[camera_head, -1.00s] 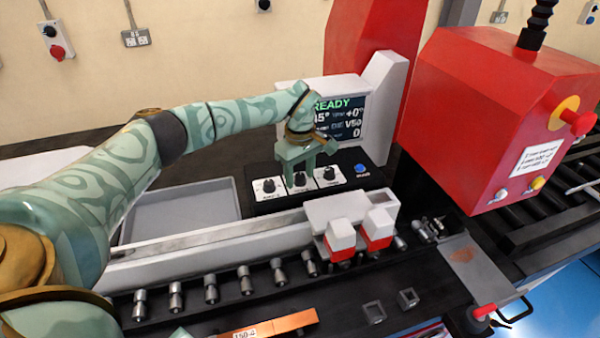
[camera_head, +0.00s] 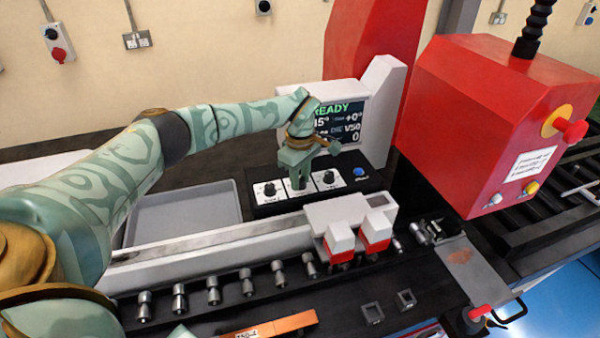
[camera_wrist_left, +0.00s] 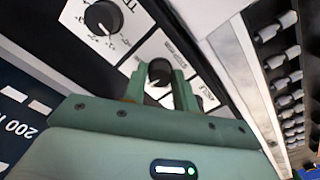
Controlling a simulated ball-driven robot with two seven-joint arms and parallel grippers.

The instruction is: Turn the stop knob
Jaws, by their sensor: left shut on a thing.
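A black control panel (camera_head: 262,208) carries three black knobs on white dial plates, in a row below the screen. My left gripper (camera_head: 298,186) points down at the middle knob, which it mostly hides in the head view. In the left wrist view the middle knob (camera_wrist_left: 160,71) sits between the fingertips of my left gripper (camera_wrist_left: 161,78), which is shut on it. The left knob (camera_head: 270,189) and the right knob (camera_head: 329,177) are free. My right gripper is not in view.
The screen (camera_head: 345,118) behind the panel shows READY and a +0° value. A blue button (camera_head: 359,172) is right of the knobs. A white fence with two red-and-white blocks (camera_head: 340,240) stands in front. A grey tray (camera_head: 180,218) lies left. A red machine head (camera_head: 490,110) stands right.

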